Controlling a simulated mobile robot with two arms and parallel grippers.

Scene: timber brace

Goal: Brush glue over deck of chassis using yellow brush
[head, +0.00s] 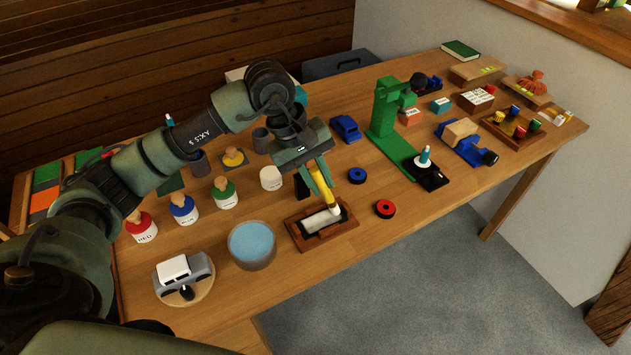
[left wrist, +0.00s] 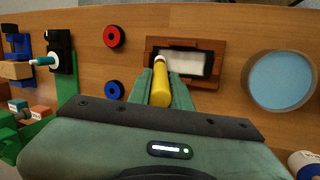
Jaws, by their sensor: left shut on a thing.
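My left gripper (head: 318,180) is shut on the yellow brush (head: 323,194), which points down. It also shows between the fingers in the left wrist view (left wrist: 161,88). The brush's pale tip end is over or at the edge of a whitish surface (head: 320,221) inside a dark-rimmed wooden tray (head: 304,240). I cannot tell whether it touches, or whether this surface is glue or a deck. A blue wheeled body (head: 479,153) with a wooden block on it stands to the right; it may be the chassis. My right gripper is not in view.
A bowl of blue liquid (head: 252,243) stands left of the tray. A red ring (head: 385,209) and a blue ring (head: 357,175) lie to its right. Lidded paint pots (head: 184,210) are at the left, a green stand (head: 384,122) behind. The table's front edge is close to the tray.

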